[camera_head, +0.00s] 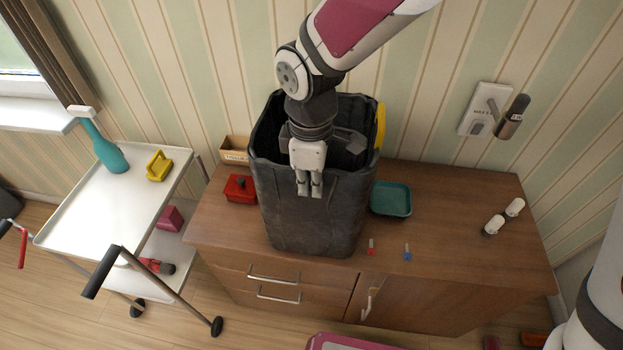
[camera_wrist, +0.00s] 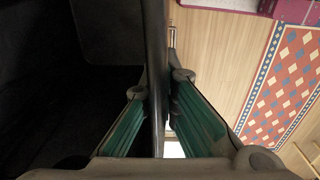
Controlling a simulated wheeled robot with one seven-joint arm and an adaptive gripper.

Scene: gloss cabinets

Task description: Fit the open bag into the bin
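A large black open-topped container (camera_head: 310,222) stands on the wooden cabinet in the head view. It has an uneven, wavy rim and creased sides. I cannot tell bag from bin in this dark mass. My gripper (camera_head: 309,194) points down at its front rim, fingers close together. In the wrist view, my gripper's fingers (camera_wrist: 158,85) lie on either side of a thin dark wall (camera_wrist: 155,40) and appear closed on it. The dark inside is on the left of that wall, the floor on the right. The bottom of the inside is hidden.
On the cabinet top (camera_head: 460,220) are a red box (camera_head: 240,188), a teal tray (camera_head: 391,199), a tan box (camera_head: 235,149) and small white items (camera_head: 493,225). A yellow piece (camera_head: 381,125) shows at the container's right. A white trolley (camera_head: 110,205) stands left.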

